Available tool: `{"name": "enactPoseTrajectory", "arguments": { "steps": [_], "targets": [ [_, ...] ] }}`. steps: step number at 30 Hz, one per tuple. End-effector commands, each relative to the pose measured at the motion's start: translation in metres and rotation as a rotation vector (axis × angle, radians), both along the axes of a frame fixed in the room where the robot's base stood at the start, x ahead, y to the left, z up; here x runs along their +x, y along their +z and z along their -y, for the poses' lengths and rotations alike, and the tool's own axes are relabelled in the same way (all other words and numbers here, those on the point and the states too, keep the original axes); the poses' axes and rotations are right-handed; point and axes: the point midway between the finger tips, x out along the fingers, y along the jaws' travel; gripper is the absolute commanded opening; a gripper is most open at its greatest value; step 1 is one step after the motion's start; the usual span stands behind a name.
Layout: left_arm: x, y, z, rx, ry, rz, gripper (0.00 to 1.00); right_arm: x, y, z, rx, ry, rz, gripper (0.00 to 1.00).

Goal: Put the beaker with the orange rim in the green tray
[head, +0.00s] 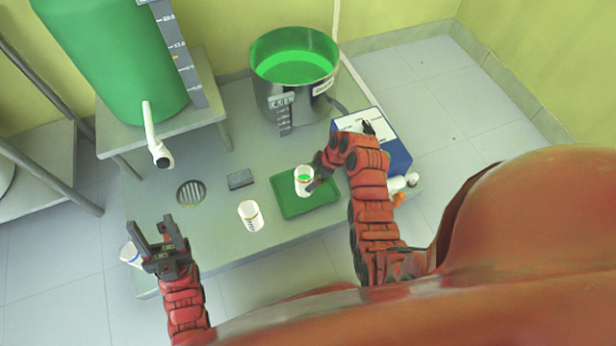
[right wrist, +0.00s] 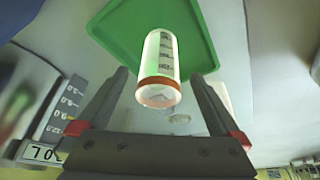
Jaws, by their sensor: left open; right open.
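The beaker with the orange rim (head: 304,182) stands upright in the green tray (head: 292,212), with green showing inside it. In the right wrist view the beaker (right wrist: 160,62) has its orange rim toward the camera, with the green tray (right wrist: 200,35) behind it. My right gripper (head: 317,172) is at the beaker's right side in the head view. In the wrist view my right gripper (right wrist: 160,76) is open, with one finger on each side of the beaker and gaps visible. My left gripper (head: 155,230) is open and empty, far to the left of the tray.
A second beaker (head: 250,216) stands left of the tray. A blue-marked beaker (head: 130,254) is partly behind my left gripper. A steel pot of green liquid (head: 294,85), a blue-and-white box (head: 396,150) and a dark block (head: 240,180) surround the tray.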

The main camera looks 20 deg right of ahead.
Motion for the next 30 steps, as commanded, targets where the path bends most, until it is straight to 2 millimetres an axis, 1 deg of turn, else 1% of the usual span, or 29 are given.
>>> {"name": "enactPoseTrajectory", "arguments": {
  "steps": [1, 3, 6, 9, 30],
  "targets": [
    [0.000, 0.007, -0.001, -0.008, 0.004, -0.001, 0.50, -0.003, 0.013, 0.004, -0.001, -0.001, 0.000, 1.00],
    [-0.001, 0.010, -0.003, -0.016, 0.008, 0.001, 0.50, -0.005, 0.024, 0.008, -0.001, -0.002, 0.001, 1.00],
    [-0.002, 0.012, -0.005, -0.025, 0.013, 0.002, 0.50, -0.008, 0.035, 0.011, 0.001, 0.000, 0.001, 1.00],
    [-0.002, 0.013, -0.006, -0.031, 0.015, 0.003, 0.50, -0.010, 0.040, 0.013, 0.001, -0.001, -0.001, 1.00],
    [-0.002, 0.013, -0.006, -0.032, 0.015, 0.004, 0.50, -0.010, 0.040, 0.013, 0.001, 0.000, -0.001, 1.00]
  ]
}}
